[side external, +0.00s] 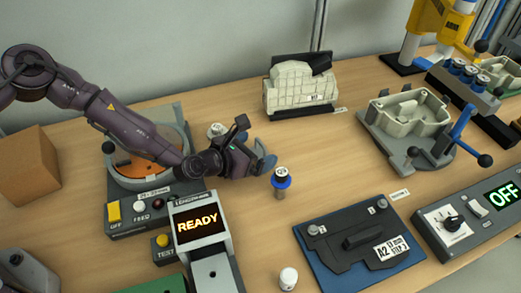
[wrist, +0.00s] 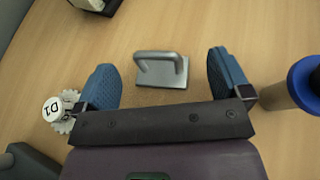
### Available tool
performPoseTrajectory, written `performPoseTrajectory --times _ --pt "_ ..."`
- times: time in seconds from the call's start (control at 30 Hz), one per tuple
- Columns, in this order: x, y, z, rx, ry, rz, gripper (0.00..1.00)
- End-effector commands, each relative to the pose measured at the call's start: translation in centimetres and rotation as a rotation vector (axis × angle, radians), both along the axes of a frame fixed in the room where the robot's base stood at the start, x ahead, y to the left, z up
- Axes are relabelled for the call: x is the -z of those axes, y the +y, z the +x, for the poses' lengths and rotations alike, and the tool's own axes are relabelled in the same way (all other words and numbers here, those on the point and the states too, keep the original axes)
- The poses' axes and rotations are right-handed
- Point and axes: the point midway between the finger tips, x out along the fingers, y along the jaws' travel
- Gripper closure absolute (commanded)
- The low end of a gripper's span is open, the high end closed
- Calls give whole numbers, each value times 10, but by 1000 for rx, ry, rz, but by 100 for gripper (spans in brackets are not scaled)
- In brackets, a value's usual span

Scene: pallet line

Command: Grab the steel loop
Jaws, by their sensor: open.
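The steel loop (wrist: 158,68) is a grey bent handle on a small flat plate, lying on the wooden table in the wrist view. My gripper (side external: 264,156) is open, with its blue pads apart on the left and right of the loop in the wrist view. The loop is centred in the gap, slightly beyond the gripper's dark palm bar, and nothing touches it that I can see. In the side external view I cannot make out the loop; my gripper seems to hide it.
A blue-collared cylinder (side external: 281,181) stands close beside my gripper, just outside the right pad in the wrist view (wrist: 290,90). A white-topped gear piece (wrist: 56,110) sits by the left pad. A pale casting on a black stand (side external: 300,88) is behind. Table around the loop is clear.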

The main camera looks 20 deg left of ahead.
Motion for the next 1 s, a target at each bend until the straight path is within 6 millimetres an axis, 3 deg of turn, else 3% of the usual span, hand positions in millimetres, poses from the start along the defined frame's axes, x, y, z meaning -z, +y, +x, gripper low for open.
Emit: performPoseTrajectory --times 0.2,0.47,0.7,1.0 --pt "8 -7 15 2 1 2 4" --pt "8 -7 17 0 1 2 4" --pt "8 -7 16 1 2 1 57" --pt "8 -7 16 1 2 0 60"
